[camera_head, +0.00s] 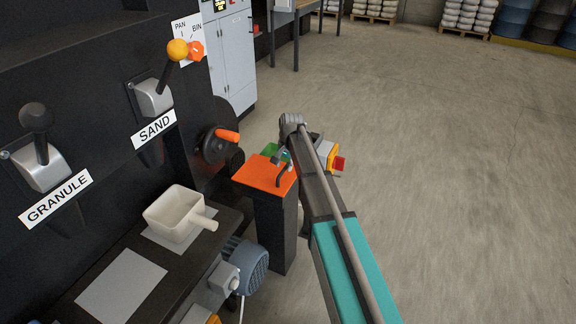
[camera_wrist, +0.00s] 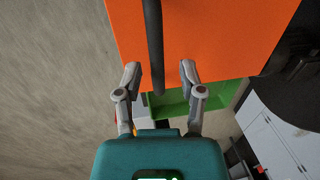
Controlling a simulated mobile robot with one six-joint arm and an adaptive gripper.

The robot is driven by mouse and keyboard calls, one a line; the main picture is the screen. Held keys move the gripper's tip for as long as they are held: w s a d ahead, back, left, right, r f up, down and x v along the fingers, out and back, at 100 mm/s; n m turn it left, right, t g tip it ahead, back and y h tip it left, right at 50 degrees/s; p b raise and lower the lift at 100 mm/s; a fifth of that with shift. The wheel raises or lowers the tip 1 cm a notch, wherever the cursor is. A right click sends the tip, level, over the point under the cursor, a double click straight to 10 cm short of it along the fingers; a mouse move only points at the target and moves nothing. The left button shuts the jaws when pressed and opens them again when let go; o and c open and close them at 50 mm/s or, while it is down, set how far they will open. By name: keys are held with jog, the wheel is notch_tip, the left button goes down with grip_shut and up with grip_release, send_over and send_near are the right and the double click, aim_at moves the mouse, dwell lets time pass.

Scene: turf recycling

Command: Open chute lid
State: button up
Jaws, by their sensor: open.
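The chute lid is an orange plate (camera_head: 262,176) lying about flat on top of a dark post-like chute (camera_head: 274,232). A dark bar handle (camera_wrist: 154,40) runs over the orange lid (camera_wrist: 215,35) in the wrist view. My gripper (camera_wrist: 160,74) is open, with one finger on each side of the bar's near end; neither finger clearly touches it. In the head view my gripper (camera_head: 283,156) is over the far edge of the lid, partly hidden by my arm.
A green part (camera_head: 269,150) shows just beyond the lid. A black wheel with an orange grip (camera_head: 226,135) is left of it. A white scoop (camera_head: 178,214) sits on the bench, and a blue motor (camera_head: 250,268) is below. Open concrete floor lies right.

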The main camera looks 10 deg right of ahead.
dwell(0.4)
jog(key=shift+s+d+r, duration=0.1)
jog(key=shift+s, duration=0.05)
jog(key=s+d+r+n+p, duration=0.1)
jog(key=s+r+n+p, duration=0.2)
jog(key=s, duration=1.1)
jog(key=s+d+r+n+g+h+p, duration=0.1)
jog(key=s+d+r+n+p, duration=0.1)
jog(key=s, duration=1.2)
jog(key=shift+s+d+r+n+h+p, duration=0.15)
jog(key=shift+s+r+n+h+p, duration=0.2)
jog(key=shift+r+n+p, duration=0.6)
jog(key=shift+w+f, duration=0.1)
jog(key=w+r+m+y+p, duration=0.1)
jog(key=w+r+m+p, duration=0.1)
jog(key=w, duration=1.1)
jog(key=w+a+r+m+t+y+p, duration=0.1)
jog(key=w+r+m+p, duration=0.2)
jog(key=w, duration=1)
jog(key=shift+w+a+r+m+p, duration=0.25)
jog(key=shift+r+m+p, duration=0.15)
jog(key=shift+m, duration=0.55)
jog(key=shift+f, duration=0.15)
